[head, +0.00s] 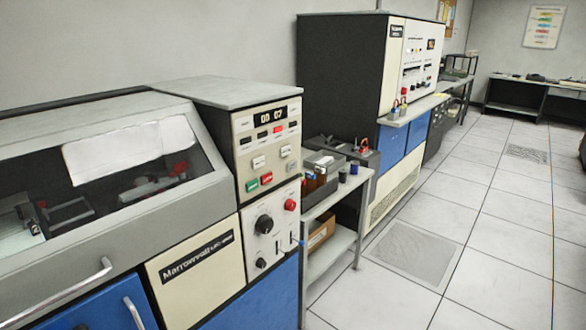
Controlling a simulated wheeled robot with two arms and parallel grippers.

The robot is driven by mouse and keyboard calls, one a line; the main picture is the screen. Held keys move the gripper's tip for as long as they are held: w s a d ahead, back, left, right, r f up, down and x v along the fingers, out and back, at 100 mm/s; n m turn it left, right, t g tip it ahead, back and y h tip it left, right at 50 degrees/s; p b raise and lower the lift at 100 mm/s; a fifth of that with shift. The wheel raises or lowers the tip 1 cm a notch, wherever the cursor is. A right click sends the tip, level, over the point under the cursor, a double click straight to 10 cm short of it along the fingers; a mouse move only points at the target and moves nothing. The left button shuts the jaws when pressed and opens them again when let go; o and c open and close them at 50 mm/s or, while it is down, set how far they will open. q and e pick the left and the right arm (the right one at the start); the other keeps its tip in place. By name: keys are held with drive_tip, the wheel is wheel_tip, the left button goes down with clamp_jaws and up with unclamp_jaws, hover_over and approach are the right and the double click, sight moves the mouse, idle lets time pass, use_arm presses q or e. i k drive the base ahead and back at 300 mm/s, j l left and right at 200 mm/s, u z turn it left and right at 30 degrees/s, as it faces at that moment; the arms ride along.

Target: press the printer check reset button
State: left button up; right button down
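A machine with a sloped window lid (210,190) fills the left and front of the view. Its upright control panel (243,150) has a lit display (267,118) and a row of small indicators, some red. Below these are white buttons (258,162), a green button (252,185) and a red button (266,179). A round red knob or button (290,205) and a black dial (264,224) sit on the lower panel. The button labels are too small to read, so I cannot tell which is the check reset. Neither gripper is in view.
A small grey table (345,192) with boxes and dark containers stands right of the machine. A taller blue and cream cabinet (410,70) stands behind it. The tiled floor (480,225) on the right is open, with a flat vent grille (412,252). A desk (525,95) is far back.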

sight(291, 166)
drive_tip(key=i+l+u, duration=0.3)
drive_tip(key=i+l, duration=0.9)
drive_tip(key=l, duration=0.15)
